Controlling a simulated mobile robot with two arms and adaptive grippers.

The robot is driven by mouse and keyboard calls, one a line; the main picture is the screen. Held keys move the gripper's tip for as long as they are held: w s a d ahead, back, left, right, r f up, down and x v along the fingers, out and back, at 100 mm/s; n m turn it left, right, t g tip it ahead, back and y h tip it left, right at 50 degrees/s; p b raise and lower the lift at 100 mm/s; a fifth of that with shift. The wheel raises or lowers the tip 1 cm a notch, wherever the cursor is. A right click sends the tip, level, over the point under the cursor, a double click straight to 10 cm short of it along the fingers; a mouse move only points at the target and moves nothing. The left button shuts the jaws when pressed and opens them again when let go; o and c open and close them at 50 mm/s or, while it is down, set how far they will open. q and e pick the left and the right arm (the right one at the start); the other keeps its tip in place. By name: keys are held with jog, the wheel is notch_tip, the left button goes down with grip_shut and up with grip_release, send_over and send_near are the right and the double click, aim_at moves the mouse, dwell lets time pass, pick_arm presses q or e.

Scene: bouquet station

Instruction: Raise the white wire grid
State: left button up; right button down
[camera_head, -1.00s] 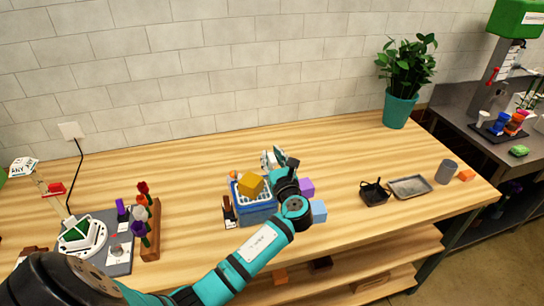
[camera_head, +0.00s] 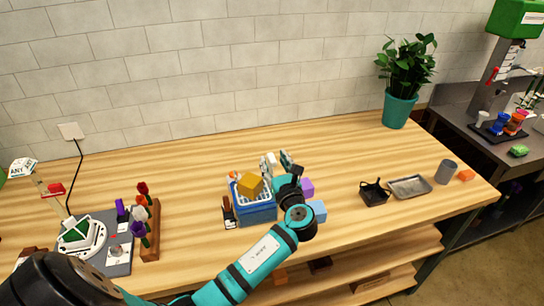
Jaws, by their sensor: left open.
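A blue crate (camera_head: 257,216) stands near the middle of the wooden table. A pale lattice, which looks like the white wire grid (camera_head: 237,192), shows at its top left, small and partly hidden. A yellow block (camera_head: 250,184) sits over the crate's top and covers part of the lattice. My left gripper (camera_head: 278,163) is open and empty, with its fingers apart just behind and right of the crate. My right gripper is not in view.
A purple block (camera_head: 307,188) and a light blue block (camera_head: 318,210) lie right of the crate. A flower rack (camera_head: 151,232) stands to the left. A black tray (camera_head: 374,194) and a grey tray (camera_head: 410,187) lie right. The table's back is mostly clear.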

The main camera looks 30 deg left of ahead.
pick_arm(q)
jog(key=v, duration=0.9)
jog(key=shift+s, duration=0.15)
